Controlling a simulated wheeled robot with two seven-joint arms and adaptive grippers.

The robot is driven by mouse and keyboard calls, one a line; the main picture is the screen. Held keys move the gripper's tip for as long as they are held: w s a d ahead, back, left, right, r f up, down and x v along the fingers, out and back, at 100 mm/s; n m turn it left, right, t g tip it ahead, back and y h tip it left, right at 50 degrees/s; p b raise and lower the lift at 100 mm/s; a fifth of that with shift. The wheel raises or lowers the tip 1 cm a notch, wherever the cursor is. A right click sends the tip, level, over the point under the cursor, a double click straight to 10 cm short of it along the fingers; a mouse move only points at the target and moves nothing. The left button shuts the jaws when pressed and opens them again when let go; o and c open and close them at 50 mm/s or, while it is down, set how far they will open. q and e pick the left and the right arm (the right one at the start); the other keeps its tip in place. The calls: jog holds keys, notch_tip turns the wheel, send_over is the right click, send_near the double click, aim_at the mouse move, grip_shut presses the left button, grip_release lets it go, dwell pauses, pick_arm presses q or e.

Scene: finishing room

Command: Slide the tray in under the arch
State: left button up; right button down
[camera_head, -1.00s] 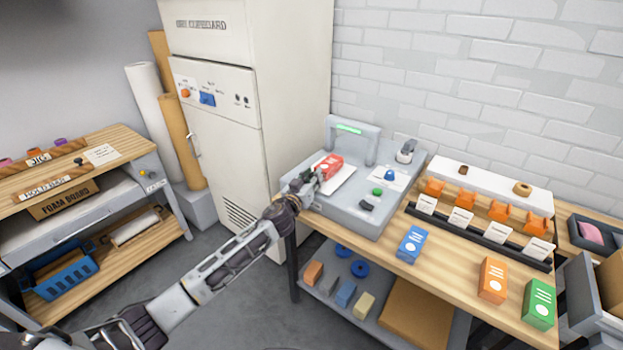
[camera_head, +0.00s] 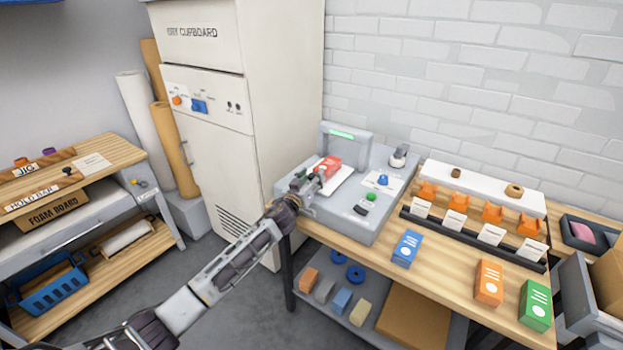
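The tray (camera_head: 338,184) is a thin white plate on the grey machine (camera_head: 350,221), with a red box (camera_head: 328,167) on it. The grey arch (camera_head: 366,152), with a green lit strip on top, stands at the machine's back. The tray's far end is close to the arch's opening; I cannot tell whether any of it is under. My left gripper (camera_head: 312,184) is at the tray's near left edge, by the red box. Its fingers are small and partly hidden, so I cannot tell whether they grip the tray. My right gripper is out of view.
A green button (camera_head: 370,197), a card with a blue knob (camera_head: 383,180) and a grey lever (camera_head: 399,155) sit right of the tray. A blue box (camera_head: 407,248) stands on the bench. The tall cupboard (camera_head: 220,130) is close on the left.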

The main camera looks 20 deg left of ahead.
pick_arm(q)
jog(key=shift+s, duration=0.15)
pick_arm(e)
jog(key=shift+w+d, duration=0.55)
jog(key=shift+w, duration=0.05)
pick_arm(q)
jog(key=shift+s+a, duration=0.1)
jog(key=shift+s, duration=0.65)
jog(key=s+a, duration=0.1)
jog(key=s, duration=0.9)
jog(key=shift+a, duration=0.3)
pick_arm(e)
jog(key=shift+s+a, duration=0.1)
